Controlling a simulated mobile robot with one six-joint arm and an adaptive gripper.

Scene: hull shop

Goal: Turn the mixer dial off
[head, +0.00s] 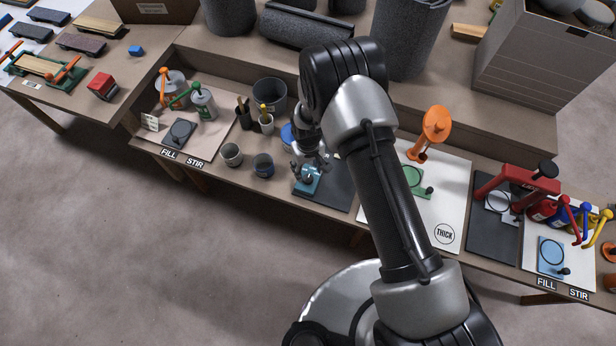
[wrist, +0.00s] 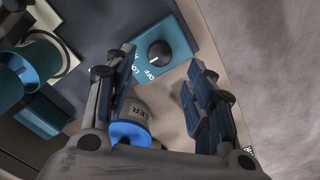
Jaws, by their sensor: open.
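The teal mixer (head: 307,181) stands on a dark mat on the bench, partly hidden by my arm. In the wrist view its teal control block (wrist: 176,38) carries a round black dial (wrist: 159,53). White lettering beside the dial reads OFF and LO, with more lettering partly cut by a finger. A pale pointer line shows on the dial, but I cannot tell surely which setting it marks. My gripper (wrist: 161,62) is open and empty, its two fingers on either side of the dial's line of view. In the head view my gripper (head: 309,148) is just above the mixer.
A blue-rimmed can (wrist: 130,132) shows between the fingers, low in the wrist view. A teal cylinder (wrist: 38,65) is at the left. Two small cups (head: 232,154) (head: 263,165) stand left of the mixer. A white THICK board (head: 444,205) lies right of my arm.

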